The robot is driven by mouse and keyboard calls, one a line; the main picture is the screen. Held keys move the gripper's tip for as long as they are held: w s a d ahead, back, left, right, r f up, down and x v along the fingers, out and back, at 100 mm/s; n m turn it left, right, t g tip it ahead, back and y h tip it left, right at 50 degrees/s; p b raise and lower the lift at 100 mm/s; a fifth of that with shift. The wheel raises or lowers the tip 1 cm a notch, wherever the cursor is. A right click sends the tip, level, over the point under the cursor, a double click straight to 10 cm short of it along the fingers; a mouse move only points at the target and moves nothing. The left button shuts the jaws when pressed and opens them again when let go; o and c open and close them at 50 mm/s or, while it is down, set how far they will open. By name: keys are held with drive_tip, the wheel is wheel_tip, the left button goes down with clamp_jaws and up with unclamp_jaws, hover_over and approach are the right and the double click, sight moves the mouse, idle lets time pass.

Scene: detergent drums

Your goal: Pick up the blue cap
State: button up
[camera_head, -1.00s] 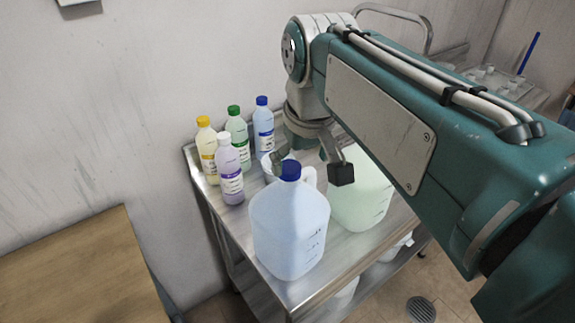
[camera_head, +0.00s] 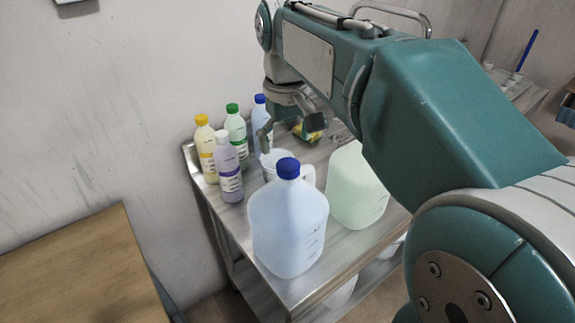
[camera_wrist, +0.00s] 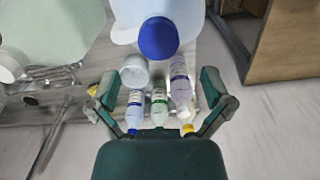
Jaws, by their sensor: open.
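A large blue cap (camera_head: 287,168) sits on top of the translucent light-blue jug (camera_head: 290,230) at the front of the metal cart. In the wrist view the blue cap (camera_wrist: 158,38) is above and beyond my fingers, with the jug (camera_wrist: 185,18) behind it. My gripper (camera_head: 290,127) is open and empty, above the cart and behind the jug, apart from the cap. Its two fingers also frame the lower middle of the wrist view (camera_wrist: 168,95). A smaller blue cap (camera_head: 260,98) tops a slim bottle at the back.
A pale green jug (camera_head: 358,190) stands right of the blue one. A white cup (camera_head: 270,160) is close behind the cap. Bottles with yellow (camera_head: 201,119), green (camera_head: 232,108) and white (camera_head: 222,137) caps stand at left. A wooden table (camera_head: 80,265) is at front left.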

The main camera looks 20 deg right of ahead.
sight(288, 164)
drive_tip(key=f, duration=0.4)
drive_tip(key=shift+s+d+f, duration=0.1)
drive_tip(key=shift+s+f, duration=0.1)
drive_tip(key=shift+f, duration=0.2)
drive_tip(key=c, duration=0.7)
